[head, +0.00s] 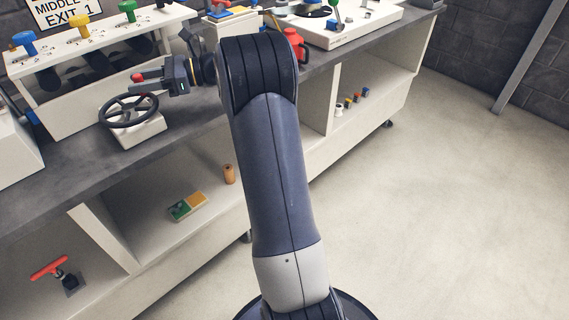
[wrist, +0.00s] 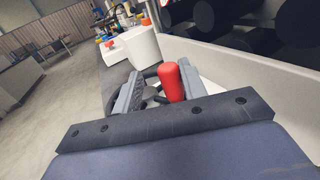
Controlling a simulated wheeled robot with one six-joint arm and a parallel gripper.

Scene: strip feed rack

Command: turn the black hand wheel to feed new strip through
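The black hand wheel (head: 128,110) sits on a small white base (head: 150,130) on the grey bench top, with its spokes and rim showing in the head view. My gripper (head: 142,82) is above the wheel's far right side, pointing left. In the wrist view, a red upright handle (wrist: 170,82) stands between the fingers of my gripper (wrist: 158,88), closer to the right finger. A gap shows between the handle and the left finger. The black wheel rim (wrist: 152,72) shows behind it, partly hidden by the fingers and the handle.
A white rack (head: 100,65) with blue, yellow and green knobs stands behind the wheel. A red container (head: 293,45) and a white board (head: 350,22) lie to the right. The floor at right is clear.

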